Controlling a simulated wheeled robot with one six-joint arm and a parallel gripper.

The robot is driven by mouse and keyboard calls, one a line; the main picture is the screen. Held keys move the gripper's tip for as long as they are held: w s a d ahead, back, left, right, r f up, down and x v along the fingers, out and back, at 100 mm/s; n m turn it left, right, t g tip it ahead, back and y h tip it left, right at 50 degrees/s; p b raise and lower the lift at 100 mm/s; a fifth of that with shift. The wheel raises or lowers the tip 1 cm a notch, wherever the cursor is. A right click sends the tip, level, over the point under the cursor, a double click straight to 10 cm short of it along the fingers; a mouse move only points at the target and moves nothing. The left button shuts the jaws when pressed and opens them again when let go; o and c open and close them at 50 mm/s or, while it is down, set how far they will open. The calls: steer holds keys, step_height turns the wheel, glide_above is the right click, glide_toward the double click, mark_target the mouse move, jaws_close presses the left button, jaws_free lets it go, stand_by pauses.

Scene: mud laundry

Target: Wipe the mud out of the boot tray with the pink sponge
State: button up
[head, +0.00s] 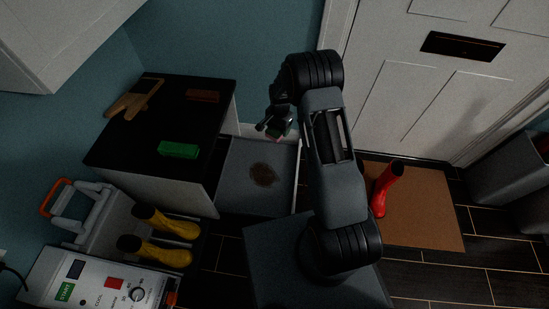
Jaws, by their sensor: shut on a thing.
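The grey boot tray (238,197) lies on the floor beside the dark-topped cabinet, with a brown mud patch (264,174) near its middle. My gripper (272,130) is over the far end of the tray, near the wall, beyond the mud patch. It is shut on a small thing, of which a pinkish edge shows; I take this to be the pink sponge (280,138). The fingers and dim light hide most of it. I cannot tell whether it touches the tray.
A red boot (384,188) stands on a brown mat (430,215) by the door.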

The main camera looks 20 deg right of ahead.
step_height(320, 180, down, 13)
steer(key=w+m+b, duration=0.3)
steer(key=m, duration=0.3)
steer(key=m+b, duration=0.2)
steer(key=m, duration=0.4)
glide_above(275, 167)
step_height(275, 167, down, 13)
steer(key=shift+m, duration=0.3)
steer(key=shift+f+b, duration=2.2)
steer(key=shift+f, duration=1)
steer(key=shift+r, duration=0.15)
steer(key=shift+d+r+p, duration=0.1)
steer(key=shift+r+p, duration=0.2)
steer(key=shift+r, duration=0.2)
steer(key=shift+f+b, duration=0.1)
steer(key=shift+b, duration=0.2)
steer(key=shift+f, duration=1.75)
